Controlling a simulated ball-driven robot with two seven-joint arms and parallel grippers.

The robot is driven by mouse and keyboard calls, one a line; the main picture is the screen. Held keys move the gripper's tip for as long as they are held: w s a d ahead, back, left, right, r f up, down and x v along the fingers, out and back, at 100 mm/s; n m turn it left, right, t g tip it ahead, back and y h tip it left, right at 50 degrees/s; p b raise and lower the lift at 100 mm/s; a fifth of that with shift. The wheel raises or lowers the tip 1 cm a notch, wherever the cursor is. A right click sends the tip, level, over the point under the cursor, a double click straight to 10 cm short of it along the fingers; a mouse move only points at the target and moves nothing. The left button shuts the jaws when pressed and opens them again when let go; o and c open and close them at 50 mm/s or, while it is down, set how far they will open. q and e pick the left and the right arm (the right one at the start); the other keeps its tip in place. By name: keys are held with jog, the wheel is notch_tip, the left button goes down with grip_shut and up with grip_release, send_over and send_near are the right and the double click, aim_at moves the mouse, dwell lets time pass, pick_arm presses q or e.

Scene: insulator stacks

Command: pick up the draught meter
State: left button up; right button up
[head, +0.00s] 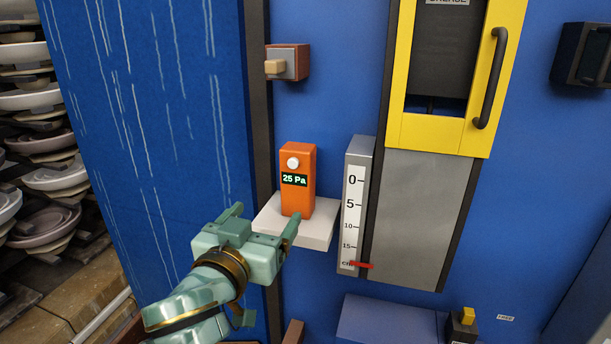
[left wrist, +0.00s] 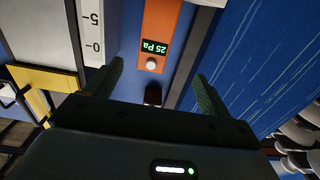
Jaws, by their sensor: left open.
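The draught meter (head: 297,192) is an upright orange box with a white round knob and a dark display reading 25 Pa. It stands on a small white shelf (head: 318,232) on the blue wall. My left gripper (head: 265,222) is open and empty, in front of the shelf and to the lower left of the meter in the head view. In the left wrist view the meter (left wrist: 158,32) appears upside down, ahead of and between the two spread fingers (left wrist: 158,85). No contact with the meter shows. My right gripper is not in view.
A grey scale (head: 354,205) with a red pointer stands just right of the shelf. A yellow-framed door (head: 438,136) with a dark handle is at upper right. A small switch box (head: 287,64) is above the meter. Stacked dishes (head: 42,180) stand at left.

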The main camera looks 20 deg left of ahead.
aim_at(294, 187)
pick_arm(q)
jog(key=w+b, duration=0.2)
jog(key=w, duration=0.1)
jog(key=w+b, duration=0.2)
jog(key=w, duration=0.1)
jog(key=w+d+b, duration=0.1)
jog(key=w+b, duration=0.2)
jog(key=shift+w+d+r, duration=0.1)
jog(key=shift+w, duration=0.9)
jog(key=w, duration=0.2)
jog(key=w+f, duration=0.1)
jog(key=w, duration=0.2)
jog(key=shift+d+f+p, duration=0.1)
jog(key=shift+f+p, duration=0.1)
jog(key=shift+p, duration=0.1)
jog(key=shift+s, duration=0.15)
jog(key=c, duration=1.1)
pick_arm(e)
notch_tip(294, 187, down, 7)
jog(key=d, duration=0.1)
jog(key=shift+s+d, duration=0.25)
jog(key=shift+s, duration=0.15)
pick_arm(q)
jog(key=shift+r, duration=0.1)
jog(key=shift+c, duration=0.2)
